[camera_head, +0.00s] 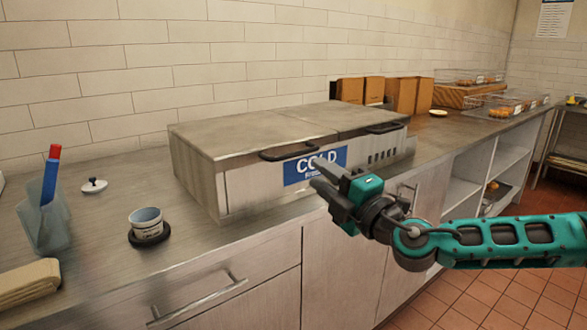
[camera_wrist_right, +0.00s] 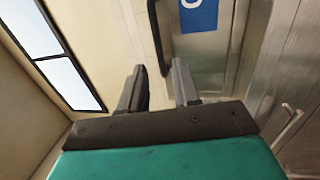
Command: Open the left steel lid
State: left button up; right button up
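The steel cold unit has two closed lids side by side on its top. The left steel lid (camera_head: 235,135) lies flat, with a black bar handle (camera_head: 288,153) along its front edge; a dark handle bar (camera_wrist_right: 155,38) also shows in the wrist view, ahead of the fingers. The right lid (camera_head: 345,114) lies flat too, with its own black handle (camera_head: 383,128). My right gripper (camera_head: 322,181) is open and empty in front of the unit, below and right of the left handle; its two fingers stand apart in the wrist view (camera_wrist_right: 160,88). My left gripper is out of view.
A blue COLD sign (camera_head: 316,166) is on the unit's front. The counter at left holds a cup (camera_head: 146,221), a small white lid (camera_head: 94,185) and a clear container with utensils (camera_head: 43,220). Brown boxes (camera_head: 405,94) and bagel trays (camera_head: 505,103) stand beyond the unit.

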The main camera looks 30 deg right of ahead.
aim_at(295, 156)
jog(key=w, duration=0.1)
jog(key=w+r+b, duration=0.1)
jog(key=w, duration=0.1)
jog(key=shift+w+a+r, duration=0.15)
jog(key=shift+w+a, duration=0.15)
jog(key=shift+w, duration=0.25)
jog(key=shift+w+a+r+p, duration=0.15)
jog(key=shift+w+p, duration=0.35)
jog(key=shift+w, duration=0.7)
jog(key=shift+w+r+p, duration=0.1)
jog(key=shift+w+p, duration=0.35)
jog(key=shift+w, duration=0.75)
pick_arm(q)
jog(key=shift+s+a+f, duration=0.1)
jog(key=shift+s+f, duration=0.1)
pick_arm(e)
jog(key=shift+c, duration=0.4)
grip_shut()
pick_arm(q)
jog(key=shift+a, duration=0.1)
